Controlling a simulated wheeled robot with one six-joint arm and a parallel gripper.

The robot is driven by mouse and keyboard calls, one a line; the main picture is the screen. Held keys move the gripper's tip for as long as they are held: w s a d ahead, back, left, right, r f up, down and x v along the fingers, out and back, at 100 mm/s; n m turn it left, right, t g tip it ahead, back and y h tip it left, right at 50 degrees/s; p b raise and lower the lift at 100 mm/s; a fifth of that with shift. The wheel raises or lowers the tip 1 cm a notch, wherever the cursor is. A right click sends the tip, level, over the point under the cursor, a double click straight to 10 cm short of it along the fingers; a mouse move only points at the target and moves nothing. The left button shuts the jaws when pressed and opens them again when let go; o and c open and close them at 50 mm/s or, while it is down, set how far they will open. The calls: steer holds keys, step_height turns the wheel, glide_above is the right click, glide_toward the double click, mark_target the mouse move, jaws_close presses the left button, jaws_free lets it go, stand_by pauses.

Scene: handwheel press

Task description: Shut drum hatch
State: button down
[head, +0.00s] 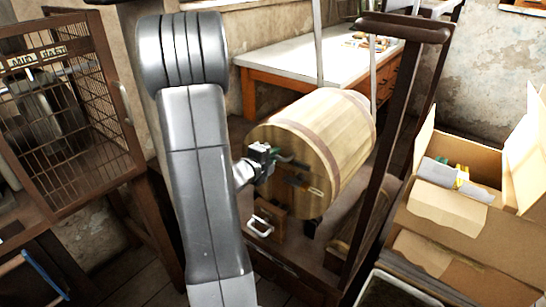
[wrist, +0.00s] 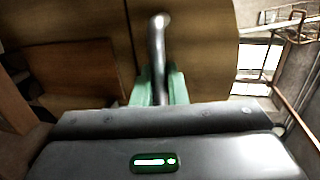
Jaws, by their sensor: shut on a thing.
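The wooden drum (head: 335,135) lies on its side in a dark wooden frame, with its round end toward me. My gripper (head: 272,160) is at the upper left of that end, below the rim. In the wrist view my gripper's green fingers (wrist: 160,88) are shut around a grey metal handle (wrist: 158,45), which stands up between them in front of a wooden face (wrist: 205,50). Dark fittings show on the drum end beside my gripper. The hatch's edges and how far it is open cannot be made out, as my arm and gripper cover part of that area.
A small wooden box front with a pale handle (head: 261,226) sits below the drum. A dark post (head: 380,170) rises right of it. A wire cage (head: 65,110) stands left, open cardboard boxes (head: 450,215) right, and a white-topped table (head: 285,60) behind.

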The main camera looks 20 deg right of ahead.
steer(key=shift+f, duration=0.25)
steer(key=c, duration=1.5)
jaws_free()
steer(key=shift+c, duration=0.2)
steer(key=shift+a+r, duration=0.1)
steer(key=shift+a, duration=0.05)
steer(key=p+v, duration=0.1)
steer(key=v, duration=1.2)
steer(key=shift+s+a, duration=0.2)
steer(key=shift+s, duration=0.1)
steer(key=b+x, duration=0.1)
steer(key=x, duration=1.3)
steer(key=shift+r, duration=0.1)
